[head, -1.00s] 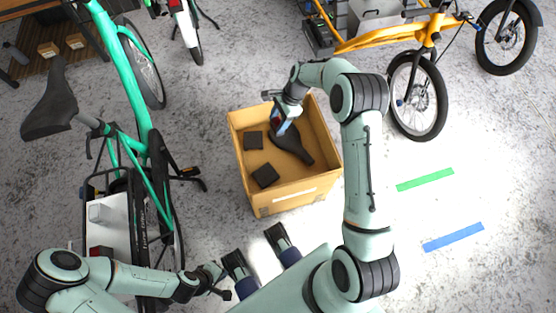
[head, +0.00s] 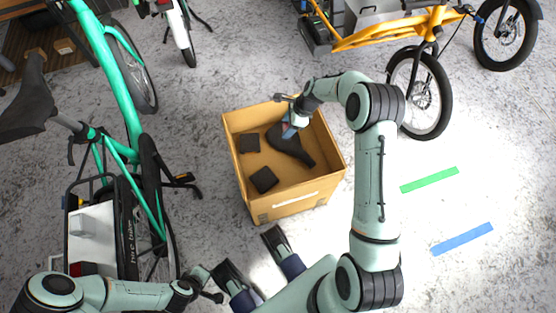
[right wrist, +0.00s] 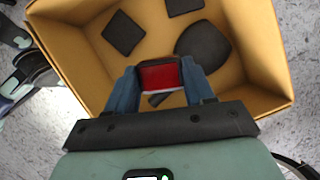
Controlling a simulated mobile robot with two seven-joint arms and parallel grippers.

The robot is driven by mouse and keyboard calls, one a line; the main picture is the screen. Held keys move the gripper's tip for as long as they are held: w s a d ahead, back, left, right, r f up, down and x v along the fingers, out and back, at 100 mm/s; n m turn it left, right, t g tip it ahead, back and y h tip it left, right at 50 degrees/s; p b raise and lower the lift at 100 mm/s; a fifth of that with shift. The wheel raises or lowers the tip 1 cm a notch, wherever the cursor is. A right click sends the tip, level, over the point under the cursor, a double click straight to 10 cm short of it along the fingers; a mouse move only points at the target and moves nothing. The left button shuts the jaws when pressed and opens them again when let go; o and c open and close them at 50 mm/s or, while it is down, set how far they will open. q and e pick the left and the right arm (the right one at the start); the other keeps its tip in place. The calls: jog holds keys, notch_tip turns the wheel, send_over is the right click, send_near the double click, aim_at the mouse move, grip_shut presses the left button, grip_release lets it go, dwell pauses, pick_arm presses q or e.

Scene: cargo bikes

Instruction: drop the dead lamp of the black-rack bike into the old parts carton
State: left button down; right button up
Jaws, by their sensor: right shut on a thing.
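The old parts carton (head: 297,201) is an open cardboard box on the floor, mid-picture in the head view. My right gripper (head: 290,126) is over the carton's opening at its far side. In the right wrist view it (right wrist: 161,82) is shut on a red lamp with a dark casing (right wrist: 160,75), with the carton's inside behind it. The green bike with the black rack (head: 128,225) stands at the left. A red and black piece (head: 82,268) shows at the rear of its rack. My left gripper (head: 212,287) is small at the bottom; its jaws are unclear.
Inside the carton lie dark square pads (head: 264,179) and a black saddle (head: 290,146). An orange cargo bike (head: 385,38) stands at the upper right. Green tape (head: 429,180) and blue tape (head: 462,239) mark open floor at the right.

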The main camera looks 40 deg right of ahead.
pick_arm(q)
jog(key=shift+w+a+f, duration=0.15)
jog(key=shift+w+f, duration=0.05)
jog(key=shift+w, duration=0.05)
pick_arm(e)
jog(key=shift+f, duration=0.25)
jog(key=o, duration=1.1)
jog(key=shift+o, duration=0.2)
jog(key=shift+r, duration=0.1)
pick_arm(q)
jog(key=s+d+r+g+p, duration=0.1)
jog(key=s+d+r+p, duration=0.1)
jog(key=s+r, duration=0.1)
jog(key=shift+s+r+h+p, duration=0.3)
jog(key=shift+s+p, duration=0.1)
jog(key=shift+s, duration=0.4)
pick_arm(e)
jog(key=v, duration=1.3)
jog(key=shift+r, duration=0.15)
pick_arm(q)
jog(key=shift+d, duration=0.1)
